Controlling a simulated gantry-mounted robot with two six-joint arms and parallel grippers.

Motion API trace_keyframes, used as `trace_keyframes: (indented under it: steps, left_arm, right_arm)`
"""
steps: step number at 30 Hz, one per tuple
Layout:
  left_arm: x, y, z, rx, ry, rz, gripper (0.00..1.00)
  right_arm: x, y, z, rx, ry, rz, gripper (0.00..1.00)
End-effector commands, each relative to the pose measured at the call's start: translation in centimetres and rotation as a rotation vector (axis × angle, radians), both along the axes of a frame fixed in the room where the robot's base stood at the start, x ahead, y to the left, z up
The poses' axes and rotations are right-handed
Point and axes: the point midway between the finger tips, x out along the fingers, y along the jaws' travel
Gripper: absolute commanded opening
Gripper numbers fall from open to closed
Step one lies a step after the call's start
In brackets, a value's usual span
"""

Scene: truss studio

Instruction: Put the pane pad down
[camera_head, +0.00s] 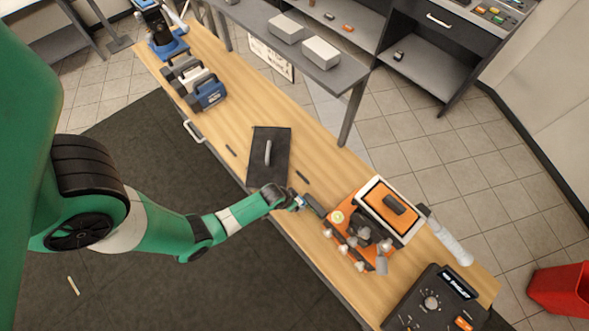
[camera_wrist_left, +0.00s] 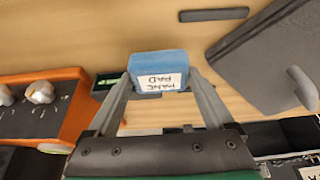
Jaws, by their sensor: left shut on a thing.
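The pane pad (camera_wrist_left: 158,66) is a small blue block with a white label that reads upside down in the left wrist view. My left gripper (camera_wrist_left: 157,88) is shut on it, one finger on each side. In the head view my left gripper (camera_head: 299,202) is at the near edge of the wooden bench (camera_head: 330,240), between a dark panel and an orange machine. In that view the pad is too small to make out clearly. I cannot tell whether its underside touches anything. My right gripper is not in view.
The dark panel (camera_head: 255,150) with a pale handle lies on the bench, with dark strips (camera_head: 303,177) beside it. The orange machine (camera_head: 345,214) with several knobs stands to the right. A black control box (camera_head: 415,297) sits farther right. Bare wood lies behind the panel.

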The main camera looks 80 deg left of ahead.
Motion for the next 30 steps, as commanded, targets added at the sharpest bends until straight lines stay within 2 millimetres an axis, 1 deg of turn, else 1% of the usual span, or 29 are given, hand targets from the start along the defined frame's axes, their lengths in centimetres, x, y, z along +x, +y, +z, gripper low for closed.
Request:
trace_keyframes:
  steps: [1,3,5,11,15,16,17,18,25,28,30]
  left_arm:
    - [-0.1,-0.1,-1.5,-0.002,0.005,-0.001,0.34]
    - [-0.1,-0.1,-2.5,-0.001,0.004,-0.001,0.34]
    - [-0.1,-0.1,-2.8,-0.001,0.002,-0.001,0.34]
    - [-0.1,-0.1,-2.6,-0.001,0.002,0.000,0.34]
    - [-0.1,-0.1,-3.1,-0.001,0.002,0.000,0.34]
    - [-0.1,-0.1,-2.9,-0.001,0.002,0.000,0.91]
    - [-0.1,-0.1,-2.9,-0.001,0.002,0.000,0.97]
    - [-0.1,-0.1,-2.9,-0.001,0.002,0.000,1.00]
    - [-0.1,-0.1,-2.7,-0.001,0.002,0.000,1.00]
    - [-0.2,-0.2,-1.9,0.000,0.000,0.000,1.00]
    - [-0.7,-0.4,-0.7,0.000,0.001,0.000,1.00]
  right_arm:
    - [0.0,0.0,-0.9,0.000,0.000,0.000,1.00]
    - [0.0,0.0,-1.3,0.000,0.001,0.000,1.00]
    - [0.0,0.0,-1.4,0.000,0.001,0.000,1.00]
    - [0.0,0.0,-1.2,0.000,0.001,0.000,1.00]
    - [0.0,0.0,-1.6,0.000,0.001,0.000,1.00]
    - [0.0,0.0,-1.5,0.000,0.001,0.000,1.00]
    - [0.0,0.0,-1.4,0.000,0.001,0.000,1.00]
    - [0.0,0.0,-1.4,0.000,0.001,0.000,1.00]
    - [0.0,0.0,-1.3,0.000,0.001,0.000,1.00]
    - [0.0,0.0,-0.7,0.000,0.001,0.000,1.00]
    - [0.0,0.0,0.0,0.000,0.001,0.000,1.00]
